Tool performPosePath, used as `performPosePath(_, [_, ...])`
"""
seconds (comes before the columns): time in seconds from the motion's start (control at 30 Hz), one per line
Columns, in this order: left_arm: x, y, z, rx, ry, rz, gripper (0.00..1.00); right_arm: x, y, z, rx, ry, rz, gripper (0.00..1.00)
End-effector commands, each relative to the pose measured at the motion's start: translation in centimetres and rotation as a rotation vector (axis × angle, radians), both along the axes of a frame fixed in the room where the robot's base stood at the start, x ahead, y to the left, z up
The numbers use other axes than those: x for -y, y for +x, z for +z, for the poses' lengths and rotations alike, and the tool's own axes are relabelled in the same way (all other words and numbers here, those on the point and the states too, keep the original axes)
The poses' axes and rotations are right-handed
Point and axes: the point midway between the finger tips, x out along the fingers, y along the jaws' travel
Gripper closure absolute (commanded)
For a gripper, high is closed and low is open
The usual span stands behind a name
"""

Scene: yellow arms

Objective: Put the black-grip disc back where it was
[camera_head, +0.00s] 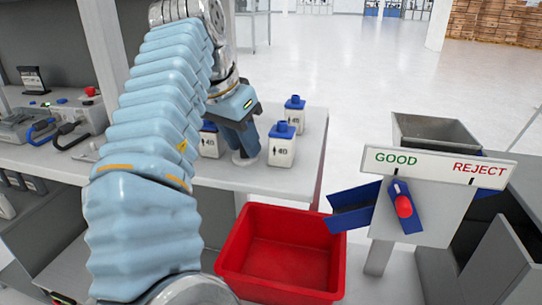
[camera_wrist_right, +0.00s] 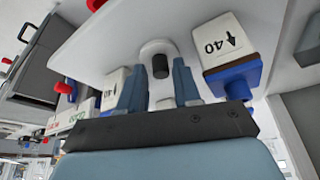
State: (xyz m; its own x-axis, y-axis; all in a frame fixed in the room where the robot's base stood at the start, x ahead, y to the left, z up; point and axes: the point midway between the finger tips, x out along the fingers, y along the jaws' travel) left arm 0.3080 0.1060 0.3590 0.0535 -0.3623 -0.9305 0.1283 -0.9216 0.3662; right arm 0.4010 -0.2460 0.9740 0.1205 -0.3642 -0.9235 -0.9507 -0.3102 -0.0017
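The disc is a pale round piece with a short black grip (camera_wrist_right: 160,66) at its middle; it lies on the pale table in the right wrist view. In the head view only a bit of a pale piece (camera_head: 243,158) shows under my right gripper (camera_head: 246,148). In the right wrist view my right gripper (camera_wrist_right: 158,80) has its two blue-grey fingers apart, one on each side of the black grip, with gaps visible. Whether the fingertips are level with the grip is unclear. My left gripper is not in view.
White bottles with blue caps stand close by: one right of the gripper (camera_head: 282,148), one behind it (camera_head: 294,112), one left (camera_head: 208,142). A red bin (camera_head: 232,262) is below the table edge. A GOOD/REJECT sign (camera_head: 440,166) with a red-knobbed lever (camera_head: 403,206) stands right.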

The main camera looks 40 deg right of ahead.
Motion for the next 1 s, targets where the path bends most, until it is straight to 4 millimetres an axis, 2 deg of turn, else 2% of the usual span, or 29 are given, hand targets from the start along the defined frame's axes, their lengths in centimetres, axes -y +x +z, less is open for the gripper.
performPosePath(0.27, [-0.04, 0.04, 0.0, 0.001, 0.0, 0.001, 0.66, -0.15, 0.36, -0.3, -0.001, 0.001, 0.0, 0.67])
performPosePath(0.5, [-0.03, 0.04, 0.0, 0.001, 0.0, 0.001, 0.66, -0.14, 0.34, -0.28, -0.001, 0.001, -0.001, 1.0])
performPosePath(1.0, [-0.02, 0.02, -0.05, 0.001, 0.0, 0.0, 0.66, 0.21, -0.27, 0.13, 0.001, 0.002, 0.001, 1.0])
